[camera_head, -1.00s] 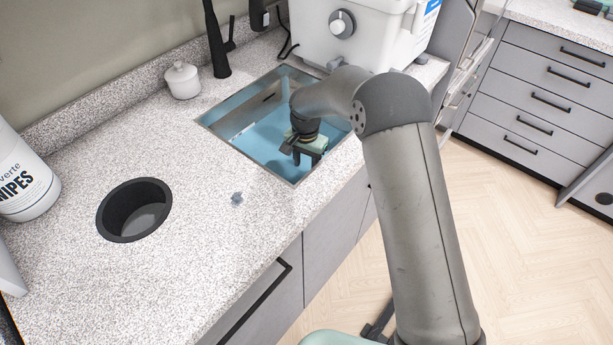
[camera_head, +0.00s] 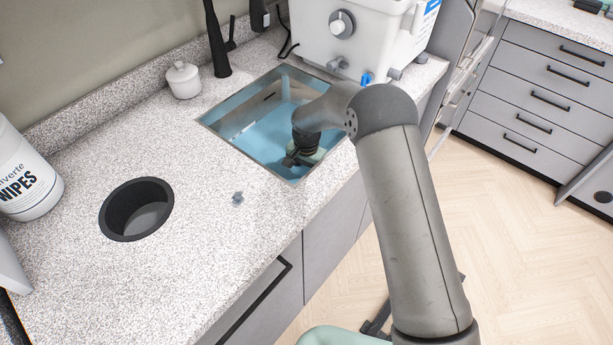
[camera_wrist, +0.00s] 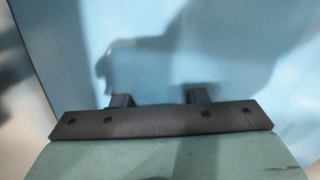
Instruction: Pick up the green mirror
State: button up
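I cannot make out a green mirror in either view. My gripper (camera_head: 299,160) is down inside the blue-floored sink (camera_head: 240,118), near its front right corner, and my arm hides part of the basin. In the wrist view my two dark fingertips (camera_wrist: 160,98) stand apart with only blue surface showing between them. A blurred dark shadow lies on that blue surface ahead of the fingers. Whether the fingertips touch the sink floor cannot be told.
A black tap (camera_head: 217,45) and a small white lidded jar (camera_head: 183,80) stand behind the sink. A white machine (camera_head: 365,35) is at its far side. A round black-rimmed hole (camera_head: 137,210), a small grey piece (camera_head: 237,198) and a wipes tub (camera_head: 25,175) are to the left.

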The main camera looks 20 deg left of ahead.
jog(key=shift+f, duration=0.1)
jog(key=shift+c, duration=0.3)
grip_shut()
